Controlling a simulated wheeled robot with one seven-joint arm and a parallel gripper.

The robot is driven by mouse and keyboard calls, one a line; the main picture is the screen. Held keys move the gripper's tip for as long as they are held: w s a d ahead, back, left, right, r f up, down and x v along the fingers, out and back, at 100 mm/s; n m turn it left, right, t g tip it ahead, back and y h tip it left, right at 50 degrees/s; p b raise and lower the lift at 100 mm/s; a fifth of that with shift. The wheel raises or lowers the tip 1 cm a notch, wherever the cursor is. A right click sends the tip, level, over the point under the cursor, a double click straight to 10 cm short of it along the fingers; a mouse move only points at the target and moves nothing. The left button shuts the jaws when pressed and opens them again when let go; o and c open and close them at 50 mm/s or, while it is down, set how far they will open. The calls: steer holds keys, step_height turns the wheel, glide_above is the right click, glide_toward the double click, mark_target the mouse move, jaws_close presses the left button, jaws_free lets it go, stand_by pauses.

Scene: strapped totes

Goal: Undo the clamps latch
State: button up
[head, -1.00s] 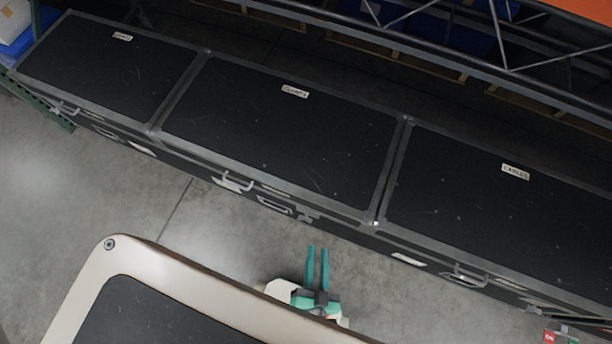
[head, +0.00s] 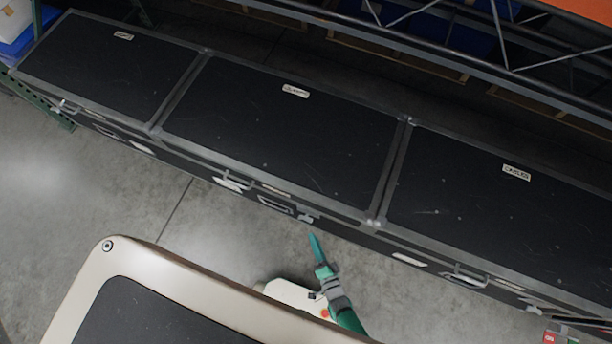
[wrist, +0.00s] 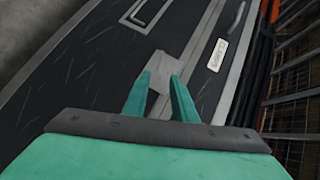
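The clamps case (head: 280,130) is the middle of three black cases with grey edging, and its lid is down. A small grey latch (head: 306,217) sits on its front near the right corner; in the wrist view a grey latch plate (wrist: 167,74) shows just past the fingertips. My gripper (head: 313,238) is just in front of the latch, its fingers edge-on in the head view. In the wrist view my gripper (wrist: 160,76) has its two green fingers apart with nothing held. I cannot tell whether the fingertips touch the plate.
The cables case (head: 500,205) adjoins on the right and another case (head: 110,65) on the left. A handle (head: 232,183) and a recessed plate (head: 276,205) are left of the latch. Racking stands behind.

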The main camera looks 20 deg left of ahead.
mark_target(305, 219)
steer(key=shift+x, duration=5.4)
steer(key=shift+s+a, duration=0.15)
steer(key=shift+c, duration=0.6)
jaws_close()
